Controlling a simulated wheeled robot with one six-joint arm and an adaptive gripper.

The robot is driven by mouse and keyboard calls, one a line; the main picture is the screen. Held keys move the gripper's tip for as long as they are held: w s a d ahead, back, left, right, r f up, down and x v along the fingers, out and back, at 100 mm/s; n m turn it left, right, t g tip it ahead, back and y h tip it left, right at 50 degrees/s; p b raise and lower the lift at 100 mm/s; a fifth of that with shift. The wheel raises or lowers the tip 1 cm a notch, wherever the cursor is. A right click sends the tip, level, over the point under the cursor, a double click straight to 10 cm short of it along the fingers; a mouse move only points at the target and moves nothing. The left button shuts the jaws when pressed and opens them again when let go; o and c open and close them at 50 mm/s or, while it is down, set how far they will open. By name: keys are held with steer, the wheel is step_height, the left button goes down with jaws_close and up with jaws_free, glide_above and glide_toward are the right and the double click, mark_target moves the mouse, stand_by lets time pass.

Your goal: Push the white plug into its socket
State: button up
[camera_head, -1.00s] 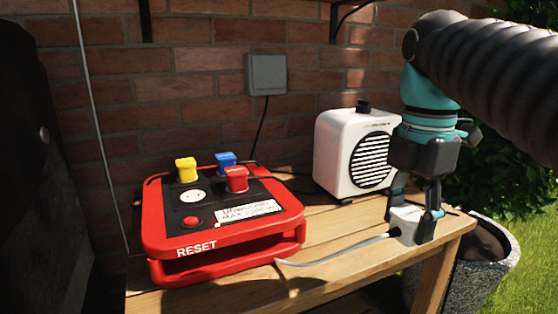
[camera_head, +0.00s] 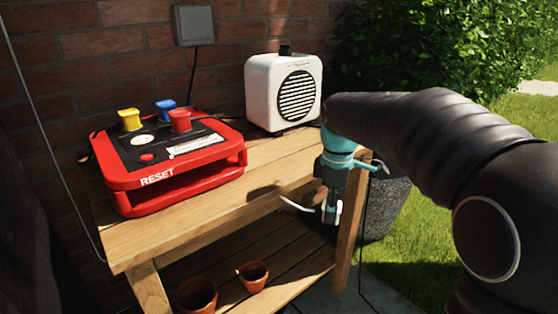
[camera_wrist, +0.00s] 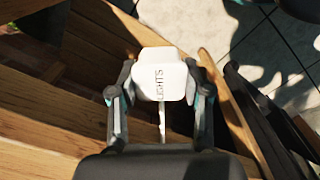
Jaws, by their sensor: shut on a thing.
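My gripper (camera_head: 332,208) is shut on the white plug, in front of the table's front edge near its right end. The white plug (camera_wrist: 160,75) shows between the two fingers in the wrist view, with the word LIGHTS on it. In the head view it is small and partly hidden by the fingers. Its white cable (camera_head: 297,204) runs left from the gripper towards the table. The red power box (camera_head: 190,186), marked RESET, stands on the table's left part. A round white socket (camera_head: 143,141) on its top is empty, well apart from the plug.
Yellow (camera_head: 129,120), blue (camera_head: 165,110) and red (camera_head: 180,121) plugs stand around the socket. A white heater-like box (camera_head: 262,95) is at the back right. The wooden table (camera_head: 130,244) has clear room in front. Clay pots (camera_head: 252,277) stand on the lower shelf.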

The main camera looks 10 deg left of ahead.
steer(key=d+f+m, duration=0.4)
steer(key=f+m, duration=0.1)
steer(key=f, duration=0.6)
steer(key=d+f+m, duration=0.5)
steer(key=f+m, duration=0.1)
steer(key=f, duration=0.5)
steer(key=d+f+m, duration=0.5)
steer(key=f+m, duration=0.1)
steer(key=f, duration=0.5)
steer(key=shift+w+d, duration=0.2)
